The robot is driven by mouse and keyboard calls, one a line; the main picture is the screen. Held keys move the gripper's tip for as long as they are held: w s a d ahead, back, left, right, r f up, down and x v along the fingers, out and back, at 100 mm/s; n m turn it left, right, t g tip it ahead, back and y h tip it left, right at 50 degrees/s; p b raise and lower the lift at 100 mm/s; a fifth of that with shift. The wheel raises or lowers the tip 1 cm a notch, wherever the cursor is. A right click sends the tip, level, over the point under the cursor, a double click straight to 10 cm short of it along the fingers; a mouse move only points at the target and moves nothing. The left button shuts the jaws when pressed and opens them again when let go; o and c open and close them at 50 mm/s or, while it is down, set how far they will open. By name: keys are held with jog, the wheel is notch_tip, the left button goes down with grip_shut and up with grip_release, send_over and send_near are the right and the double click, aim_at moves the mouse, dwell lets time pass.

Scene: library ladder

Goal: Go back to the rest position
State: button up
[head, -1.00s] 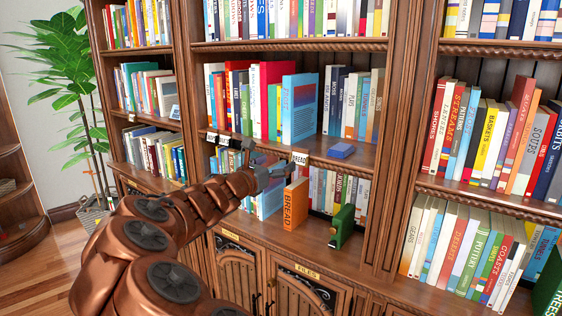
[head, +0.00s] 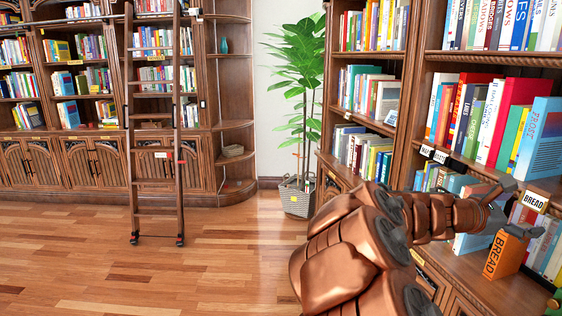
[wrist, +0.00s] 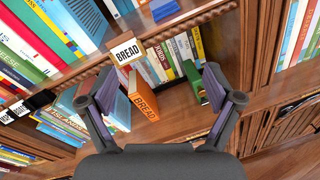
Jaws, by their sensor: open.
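My gripper (wrist: 161,105) is open and empty in the wrist view, its two fingers spread in front of the bookcase. In the head view my gripper (head: 508,208) is at the far right, partly in front of the shelf. An orange BREAD book (wrist: 143,104) stands on the lower shelf between the fingers in the picture; it also shows in the head view (head: 504,255). A white BREAD label (wrist: 128,51) is on the shelf edge above it. A green book (wrist: 193,82) stands to the right, partly behind the right finger.
Bookcases line the far wall, with a wooden ladder (head: 133,130) in front. A potted plant (head: 299,195) stands beside the right bookcase. The wooden floor (head: 190,250) at left and centre is clear. A blue block (wrist: 165,10) lies on the shelf above the label.

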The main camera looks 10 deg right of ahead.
jog(key=s+a+f+m+y, duration=1)
jog(key=a+f, duration=0.3)
jog(key=a, duration=0.3)
jog(key=s+a+f+m+y, duration=0.1)
jog(key=s+a+f+y, duration=0.1)
jog(key=a, duration=0.6)
jog(key=s+a+f+m+y, duration=0.1)
jog(key=s+a+f+y, duration=0.1)
jog(key=a, duration=0.7)
jog(key=s+a+f+m+y, duration=0.1)
jog(key=s+a+f+y, duration=0.2)
jog(key=a, duration=0.5)
jog(key=s+f, duration=0.1)
jog(key=s, duration=0.1)
jog(key=shift+s+a, duration=0.2)
jog(key=shift+s, duration=0.15)
